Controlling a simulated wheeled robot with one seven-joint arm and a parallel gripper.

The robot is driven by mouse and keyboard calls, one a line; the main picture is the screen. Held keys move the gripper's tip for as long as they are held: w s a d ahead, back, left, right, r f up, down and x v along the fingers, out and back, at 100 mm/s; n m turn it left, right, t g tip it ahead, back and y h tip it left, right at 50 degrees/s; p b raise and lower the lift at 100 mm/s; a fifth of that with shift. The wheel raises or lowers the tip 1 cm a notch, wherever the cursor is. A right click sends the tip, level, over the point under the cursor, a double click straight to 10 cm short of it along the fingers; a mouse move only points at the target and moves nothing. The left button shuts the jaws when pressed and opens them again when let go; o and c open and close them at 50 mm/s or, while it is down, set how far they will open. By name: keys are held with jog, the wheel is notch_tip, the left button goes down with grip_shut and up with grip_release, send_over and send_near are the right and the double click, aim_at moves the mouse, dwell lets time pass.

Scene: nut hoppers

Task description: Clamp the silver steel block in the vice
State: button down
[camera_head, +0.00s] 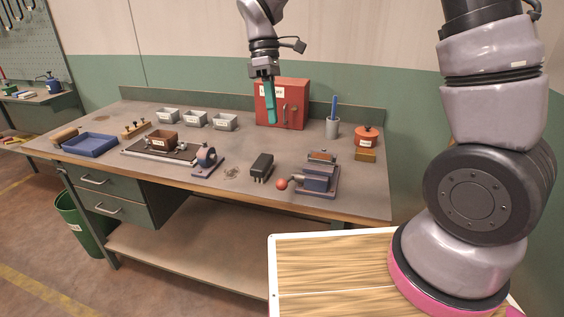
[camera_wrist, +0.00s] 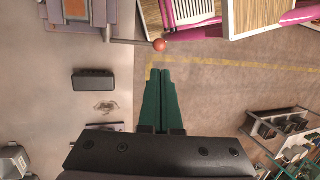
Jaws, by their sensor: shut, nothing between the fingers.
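The vice (camera_head: 318,182) stands at the right front of the bench on a blue-grey base, its red-balled handle (camera_head: 282,184) pointing left. A brown-orange patch shows between grey parts at its top, and I cannot tell what it is. Part of the vice (camera_wrist: 93,14) and its red ball (camera_wrist: 159,44) also show in the wrist view. I cannot make out a separate silver steel block in either view. My gripper (camera_head: 271,121) has green fingers, shut and empty, raised in front of the red cabinet. Its fingers (camera_wrist: 165,72) are together in the wrist view.
A black box (camera_head: 261,167) sits left of the vice, with a small grinder-like tool (camera_head: 206,158) beyond. An orange pot (camera_head: 367,136), a pen cup (camera_head: 332,127), the red cabinet (camera_head: 295,101) and grey bins (camera_head: 225,122) line the back. A blue tray (camera_head: 91,145) is far left.

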aim_at(280, 180)
jog(key=x, duration=1.3)
jog(key=shift+s+f, duration=0.15)
jog(key=shift+f, duration=0.15)
jog(key=shift+x, duration=0.9)
jog(key=shift+s+a, duration=0.15)
jog(key=shift+s, duration=0.05)
